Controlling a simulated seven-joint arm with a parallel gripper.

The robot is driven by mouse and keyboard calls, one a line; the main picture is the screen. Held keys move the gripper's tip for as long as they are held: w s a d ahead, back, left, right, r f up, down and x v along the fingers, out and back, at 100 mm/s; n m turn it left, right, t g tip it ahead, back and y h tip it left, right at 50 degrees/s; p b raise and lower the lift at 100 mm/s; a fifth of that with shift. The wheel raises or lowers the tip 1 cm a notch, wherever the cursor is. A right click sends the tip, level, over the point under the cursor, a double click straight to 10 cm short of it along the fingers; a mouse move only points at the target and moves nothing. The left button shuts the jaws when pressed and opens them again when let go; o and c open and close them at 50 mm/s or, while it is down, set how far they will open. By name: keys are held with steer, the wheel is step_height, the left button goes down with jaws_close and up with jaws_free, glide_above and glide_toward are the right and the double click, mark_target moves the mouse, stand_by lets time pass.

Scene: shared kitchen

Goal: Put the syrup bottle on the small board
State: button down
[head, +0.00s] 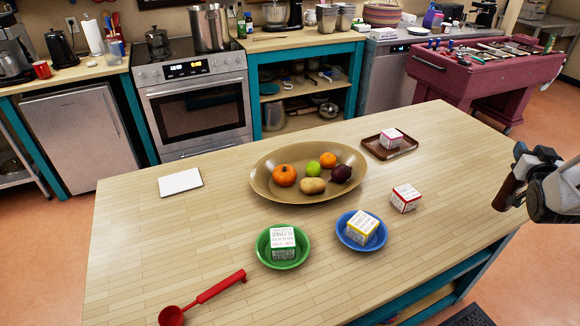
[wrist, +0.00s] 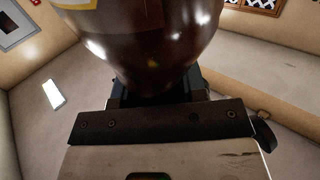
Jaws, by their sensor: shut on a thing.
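The syrup bottle (head: 508,193) is dark brown and shows at the right edge of the head view, beside the table's right side. My gripper (head: 523,180) is shut on it and holds it up, tilted. In the wrist view the glossy brown bottle (wrist: 150,45) fills the top middle, with a bit of yellow label at the upper left; the gripper's fingertips are hidden behind it. The small board (head: 180,182) is a white rectangle lying flat and bare on the left part of the table, far from my gripper.
Between them on the wooden table (head: 130,240) stand a large tan bowl (head: 265,189) of fruit, a green bowl (head: 262,255) and blue bowl (head: 350,240) holding boxes, a loose box (head: 405,198) and a brown tray (head: 370,148). A red ladle (head: 205,297) lies at front left.

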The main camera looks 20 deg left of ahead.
steer(key=w+a+r+n+g+y, duration=0.1)
steer(key=w+a+n+y, duration=0.15)
steer(key=a, duration=1.35)
steer(key=w+a+r+n+g+y, duration=0.15)
steer(key=a+y, duration=0.25)
steer(key=a, duration=1.3)
steer(key=w+a+n+g+y, duration=0.1)
steer(key=w+a+n+y, duration=0.15)
steer(key=a, duration=1.35)
steer(key=s+a+n+g+y, duration=0.2)
steer(key=s+a, duration=0.3)
steer(key=a, duration=0.7)
steer(key=s+a+n+g+y, duration=0.15)
steer(key=s+a, duration=0.25)
steer(key=a, duration=0.7)
steer(key=s+a+n+g+y, duration=0.1)
steer(key=s+a+g, duration=0.1)
steer(key=s+a, duration=0.7)
steer(key=s+a+r+n+g+y, duration=0.1)
steer(key=s+a+g+y, duration=0.1)
steer(key=s+a, duration=0.7)
steer(key=a, duration=0.4)
steer(key=shift+r+n, duration=0.25)
steer(key=shift+n, duration=0.15)
steer(key=shift+f, duration=0.1)
steer(key=shift+w+f, duration=0.1)
steer(key=shift+f, duration=1.8)
